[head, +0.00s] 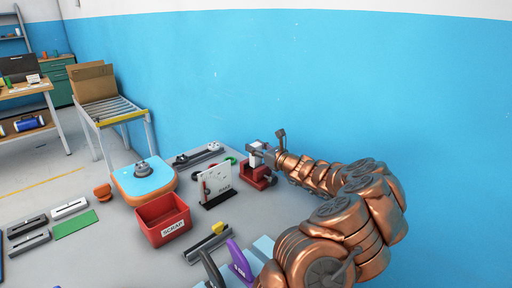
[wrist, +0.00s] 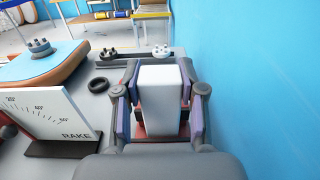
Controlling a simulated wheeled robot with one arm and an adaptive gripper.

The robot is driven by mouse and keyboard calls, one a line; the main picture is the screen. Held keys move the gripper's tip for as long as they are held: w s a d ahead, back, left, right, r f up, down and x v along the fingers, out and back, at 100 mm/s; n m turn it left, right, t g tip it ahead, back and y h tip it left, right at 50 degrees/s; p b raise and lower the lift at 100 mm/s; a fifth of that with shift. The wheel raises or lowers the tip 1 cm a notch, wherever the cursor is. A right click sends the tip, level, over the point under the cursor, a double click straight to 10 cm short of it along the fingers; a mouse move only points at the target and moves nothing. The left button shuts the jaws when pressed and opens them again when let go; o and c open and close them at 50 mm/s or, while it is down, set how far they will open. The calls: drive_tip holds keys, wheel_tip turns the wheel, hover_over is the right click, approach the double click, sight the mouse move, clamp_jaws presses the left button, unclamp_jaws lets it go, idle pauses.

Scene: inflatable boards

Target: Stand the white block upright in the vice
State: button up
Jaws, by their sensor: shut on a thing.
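The white block (wrist: 160,100) is between the fingers of my gripper (wrist: 159,110), which is shut on it in the wrist view. It looks upright there, with its long faces running up and down. In the head view a small pale part of the block (head: 256,145) shows at my gripper (head: 265,152). The red vice (head: 257,179) stands on the table directly below my gripper. In the wrist view only bits of red show behind and below the block. The block's lower end is hidden, so I cannot tell whether it touches the vice.
A white RAKE angle board (head: 215,182) stands just left of the vice. A red labelled bin (head: 163,218) and an orange-and-blue pad (head: 145,180) are further left. A dark rail with knobs (head: 198,154) lies behind. The blue wall (head: 330,90) is close on the right.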

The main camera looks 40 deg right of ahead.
drive_tip(key=shift+f+b, duration=0.7)
drive_tip(key=shift+f, duration=1.1)
drive_tip(key=o, duration=1.2)
drive_tip(key=shift+s, duration=0.1)
drive_tip(key=shift+s+a, duration=0.1)
drive_tip(key=shift+s, duration=5.85)
